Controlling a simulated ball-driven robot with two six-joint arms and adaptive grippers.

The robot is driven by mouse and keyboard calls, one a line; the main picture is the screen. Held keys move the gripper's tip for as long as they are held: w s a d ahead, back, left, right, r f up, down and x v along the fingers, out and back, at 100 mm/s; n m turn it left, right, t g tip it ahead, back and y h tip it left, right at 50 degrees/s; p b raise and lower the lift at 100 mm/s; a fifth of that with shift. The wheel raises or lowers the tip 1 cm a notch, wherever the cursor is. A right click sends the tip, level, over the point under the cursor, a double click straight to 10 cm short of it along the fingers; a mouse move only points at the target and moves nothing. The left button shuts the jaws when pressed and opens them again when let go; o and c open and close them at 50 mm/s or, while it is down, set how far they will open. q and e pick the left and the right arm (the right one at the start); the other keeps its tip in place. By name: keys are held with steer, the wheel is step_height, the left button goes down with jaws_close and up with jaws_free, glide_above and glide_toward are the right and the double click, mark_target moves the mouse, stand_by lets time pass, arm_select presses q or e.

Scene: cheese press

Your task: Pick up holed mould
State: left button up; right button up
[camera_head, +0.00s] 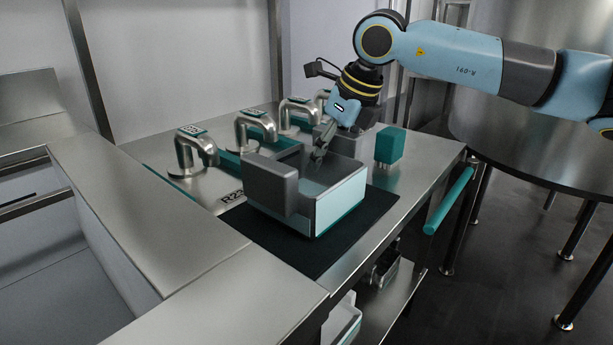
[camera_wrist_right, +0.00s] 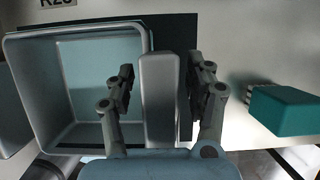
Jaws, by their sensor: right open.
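A pale blue, open-topped box with thick grey grips on two sides, which I take to be the holed mould (camera_head: 336,208), stands upright on a black mat (camera_head: 262,236). No holes can be made out in it. It also fills the left of the right wrist view (camera_wrist_right: 84,88). My right gripper (camera_head: 328,150) is lowered at its far side. In the right wrist view my open right gripper (camera_wrist_right: 162,82) has one finger over the box's inside and one outside, with the grey grip (camera_wrist_right: 158,105) between them. Contact cannot be told. My left gripper is out of view.
A teal block with metal pins (camera_head: 390,145) stands right of the box, near the gripper. Several curved metal posts (camera_head: 190,150) line the bench's back left. A teal rail (camera_head: 449,200) runs along the right edge. A round dark table (camera_head: 540,150) is beyond.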

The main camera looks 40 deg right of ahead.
steer(key=shift+c, duration=0.3)
jaws_close()
